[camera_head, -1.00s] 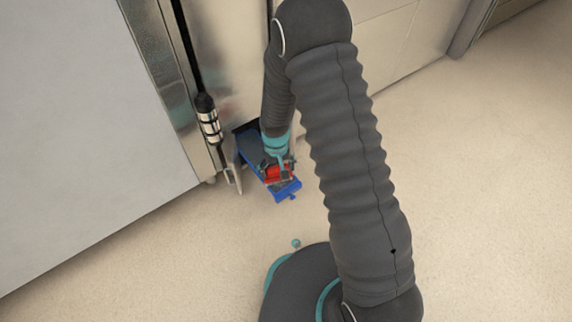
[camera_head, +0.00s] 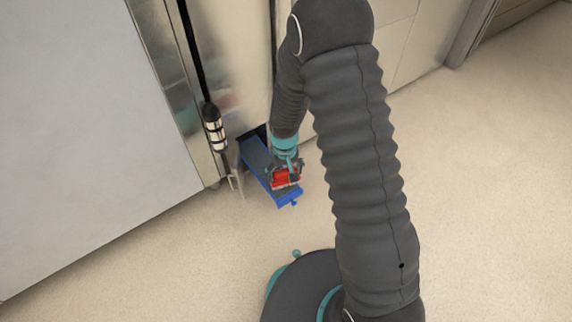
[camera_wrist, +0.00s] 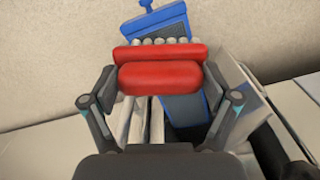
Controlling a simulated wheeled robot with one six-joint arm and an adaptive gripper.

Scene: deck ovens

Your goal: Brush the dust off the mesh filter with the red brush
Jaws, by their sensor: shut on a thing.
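My gripper (camera_wrist: 160,82) is shut on the red brush (camera_wrist: 160,66), one finger at each end of its red handle. The brush also shows in the head view (camera_head: 286,176). Its pale bristles (camera_wrist: 153,41) face the mesh filter (camera_wrist: 168,24), a long blue frame with a blue-grey face and a small knob at its end. In the head view the filter (camera_head: 253,156) sticks out at a slant from a dark opening low in the steel front. The brush lies over its outer part; whether the bristles touch is unclear.
A black and silver cylinder (camera_head: 212,125) hangs left of the filter, with a thin pale plate (camera_head: 236,182) below it. A large pale panel (camera_head: 85,125) fills the left. The beige floor (camera_head: 200,255) around is clear.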

